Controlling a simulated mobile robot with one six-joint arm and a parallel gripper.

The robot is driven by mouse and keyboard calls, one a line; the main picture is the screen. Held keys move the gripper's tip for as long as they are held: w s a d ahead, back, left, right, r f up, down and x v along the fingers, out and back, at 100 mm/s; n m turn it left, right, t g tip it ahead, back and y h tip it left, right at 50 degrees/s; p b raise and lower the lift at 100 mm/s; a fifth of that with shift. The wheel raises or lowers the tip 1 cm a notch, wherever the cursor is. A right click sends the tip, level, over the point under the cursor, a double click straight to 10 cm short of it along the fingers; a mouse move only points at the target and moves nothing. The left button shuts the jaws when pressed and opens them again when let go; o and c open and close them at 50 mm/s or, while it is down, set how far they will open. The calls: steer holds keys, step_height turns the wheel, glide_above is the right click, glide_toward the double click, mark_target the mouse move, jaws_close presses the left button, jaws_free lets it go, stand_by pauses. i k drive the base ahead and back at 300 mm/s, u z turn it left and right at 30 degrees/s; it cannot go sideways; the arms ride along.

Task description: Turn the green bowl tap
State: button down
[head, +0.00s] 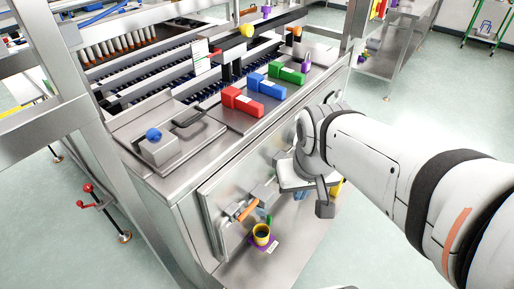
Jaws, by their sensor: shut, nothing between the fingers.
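A small green piece (269,219), which may be the green bowl tap, shows low on the front of the steel machine. The gripper's grey fingers are shut and empty, pointing downward. The gripper and my white arm hide part of the panel behind them.
An orange handle (246,210) sticks out left of the green piece. Red (242,101), blue (266,87) and green (287,73) blocks sit on the machine top.

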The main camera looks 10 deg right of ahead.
mark_target(269, 218)
steer(key=z, duration=0.2)
steer(key=k, duration=0.95)
steer(key=u, duration=0.1)
steer(key=i, duration=0.5)
steer(key=u, duration=0.05)
